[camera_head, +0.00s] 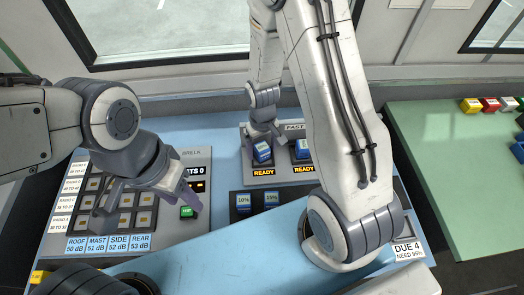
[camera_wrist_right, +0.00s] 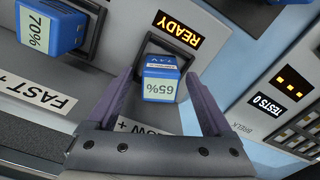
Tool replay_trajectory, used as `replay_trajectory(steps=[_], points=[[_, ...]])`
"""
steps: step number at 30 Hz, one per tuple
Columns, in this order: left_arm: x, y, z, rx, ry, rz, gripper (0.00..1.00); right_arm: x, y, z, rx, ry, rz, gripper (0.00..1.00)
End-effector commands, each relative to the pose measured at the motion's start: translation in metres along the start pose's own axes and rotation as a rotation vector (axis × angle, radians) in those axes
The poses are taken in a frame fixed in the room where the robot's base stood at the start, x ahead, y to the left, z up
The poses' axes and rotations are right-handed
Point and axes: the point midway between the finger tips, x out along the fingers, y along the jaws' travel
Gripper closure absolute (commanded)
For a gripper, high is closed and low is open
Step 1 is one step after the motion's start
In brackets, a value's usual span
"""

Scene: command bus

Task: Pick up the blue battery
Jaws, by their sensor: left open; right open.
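A blue battery with a 65% label (camera_wrist_right: 160,85) sits in a charger slot under a READY display. It also shows in the head view (camera_head: 262,153). My right gripper (camera_head: 262,138) is open above it. In the right wrist view its two fingers (camera_wrist_right: 165,100) stand on either side of this battery, with a gap visible on each side. A second blue battery marked 70% (camera_wrist_right: 48,27) sits in the fast slot beside it, also seen in the head view (camera_head: 302,150). My left gripper (camera_head: 150,205) is open and empty over the button panel at the left.
Blue batteries marked 10% (camera_head: 243,201) and 15% (camera_head: 271,200) stand in a dark tray in front of the charger (camera_head: 283,177). A green button (camera_head: 187,212) is near my left gripper. A green table (camera_head: 450,165) at the right holds several coloured blocks and blue items.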

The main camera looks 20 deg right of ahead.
Motion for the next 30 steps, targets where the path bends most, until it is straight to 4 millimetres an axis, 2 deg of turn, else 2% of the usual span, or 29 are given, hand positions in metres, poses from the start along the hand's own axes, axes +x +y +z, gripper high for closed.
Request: replay_trajectory(steps=[3, 4, 10, 22, 26, 30], points=[[0.0, 0.0, 0.0, 0.0, 0.0, 0.0, 0.5, 0.0, 0.0, 0.0, 0.0, 0.0, 0.0, 0.15], [0.0, 0.0, 0.0, 0.0, 0.0, 0.0, 0.5, 0.0, 0.0, 0.0, 0.0, 0.0, 0.0, 0.23], [0.0, 0.0, 0.0, 0.0, 0.0, 0.0, 0.5, 0.0, 0.0, 0.0, 0.0, 0.0, 0.0, 0.99], [0.001, 0.0, 0.0, 0.0, 0.0, 0.0, 0.5, -0.005, 0.0, 0.0, 0.0, 0.001, 0.0, 1.0], [0.002, 0.0, 0.0, 0.0, 0.0, 0.0, 0.5, -0.015, 0.0, -0.001, 0.0, 0.003, 0.0, 1.0], [0.004, 0.0, 0.0, 0.0, 0.0, 0.0, 0.5, -0.036, 0.0, -0.002, 0.0, 0.007, 0.0, 1.0]])
